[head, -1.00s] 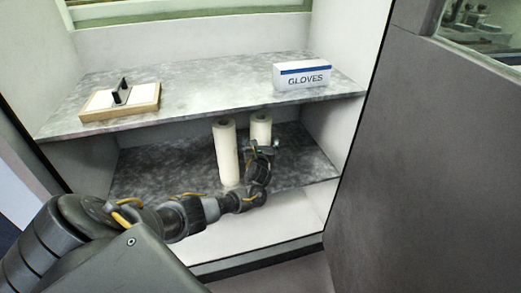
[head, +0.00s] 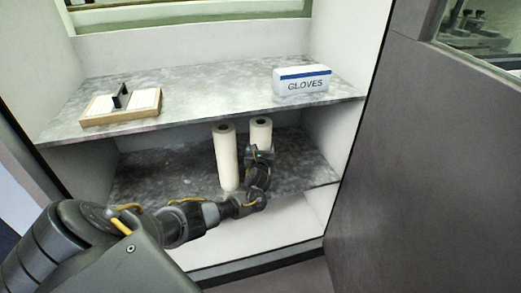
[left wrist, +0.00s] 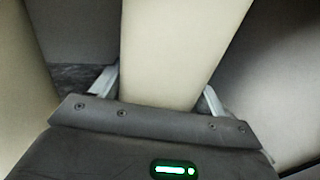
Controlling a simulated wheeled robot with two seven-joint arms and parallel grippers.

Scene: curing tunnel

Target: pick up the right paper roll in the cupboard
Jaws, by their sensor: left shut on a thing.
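Two white paper rolls stand upright on the lower shelf (head: 150,180) in the head view: the left roll (head: 226,160) and the right roll (head: 261,131). My left gripper (head: 259,152) is at the right roll, hiding its lower part. In the left wrist view, its two fingers lie on either side of the right roll (left wrist: 175,45), and the gripper (left wrist: 162,90) is shut on it. Whether the roll's base touches the shelf is hidden behind my arm. My right gripper is not in view.
The left roll stands close beside the gripper. The upper shelf (head: 200,92) overhangs the rolls and carries a gloves box (head: 302,81) and a wooden tray (head: 96,118). The cupboard's right wall (head: 322,130) is near. The lower shelf's left side is clear.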

